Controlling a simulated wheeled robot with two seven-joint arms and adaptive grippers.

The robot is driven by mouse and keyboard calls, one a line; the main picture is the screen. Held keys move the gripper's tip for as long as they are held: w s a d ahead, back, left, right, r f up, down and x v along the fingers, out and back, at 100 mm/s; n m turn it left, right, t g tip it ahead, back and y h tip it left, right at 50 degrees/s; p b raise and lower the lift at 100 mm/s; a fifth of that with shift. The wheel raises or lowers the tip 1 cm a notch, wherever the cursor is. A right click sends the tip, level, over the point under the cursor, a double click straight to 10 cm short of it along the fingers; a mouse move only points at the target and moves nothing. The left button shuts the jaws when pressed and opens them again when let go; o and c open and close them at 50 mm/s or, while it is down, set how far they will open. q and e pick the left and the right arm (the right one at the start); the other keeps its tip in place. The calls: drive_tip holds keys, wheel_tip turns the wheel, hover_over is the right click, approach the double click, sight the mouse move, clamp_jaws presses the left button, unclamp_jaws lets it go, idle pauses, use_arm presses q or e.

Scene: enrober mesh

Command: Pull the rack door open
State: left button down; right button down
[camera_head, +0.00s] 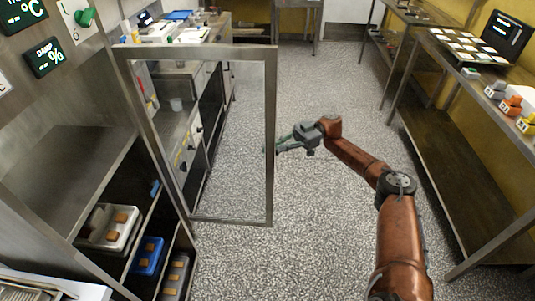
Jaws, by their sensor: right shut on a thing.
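The rack door (270,120) is a grey metal frame with a clear pane, and it stands swung out from the cabinet at the left, well open. My right gripper (281,147) is at the door's free right edge, about midway up, and is shut on it; the grip itself is small and partly hidden by the gripper's body. The rack (177,243) at lower left stands open and holds a white tray (110,228), a blue tray (148,257) and a grey tray, each with brown pieces. My left gripper is not in view.
A counter with drawers stands behind the door. The speckled floor (330,220) between them is clear.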

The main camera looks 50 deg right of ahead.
drive_tip(key=shift+d, duration=0.1)
idle(0.3)
drive_tip(key=c, duration=2.1)
unclamp_jaws()
drive_tip(key=shift+v, duration=3.7)
